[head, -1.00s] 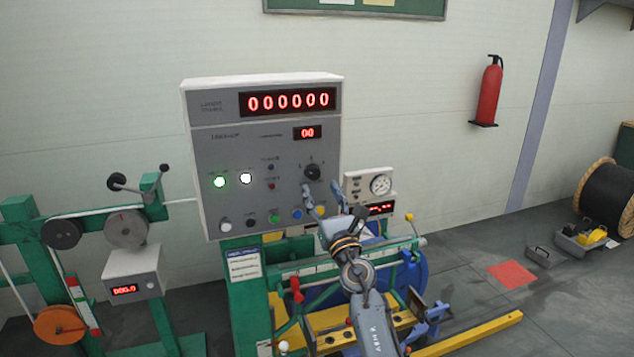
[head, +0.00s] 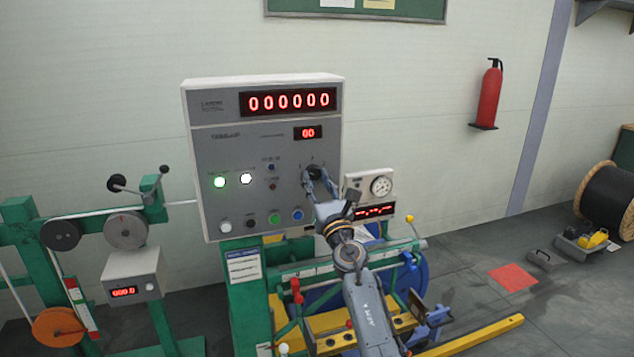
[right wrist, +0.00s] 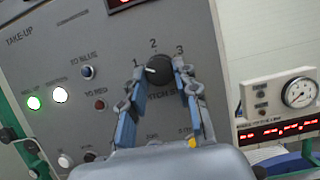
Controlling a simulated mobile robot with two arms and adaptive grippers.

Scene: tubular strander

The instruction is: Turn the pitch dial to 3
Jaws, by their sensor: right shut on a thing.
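The pitch dial (right wrist: 158,68) is a round black knob on the grey control panel, with 1, 2 and 3 printed around its top. In the right wrist view its white mark is on the left side, toward the 1. My right gripper (right wrist: 158,76) is shut on the dial, one blue-grey finger on each side. In the head view the right gripper (head: 318,182) reaches up to the panel and covers most of the dial (head: 314,170). My left gripper is not in view.
The control panel (head: 215,150) has lit green and white buttons left of the dial and more buttons along its bottom. A gauge box (head: 358,183) stands close to the right of my gripper. Green machine frames lie below, and a red extinguisher (head: 487,95) hangs on the wall.

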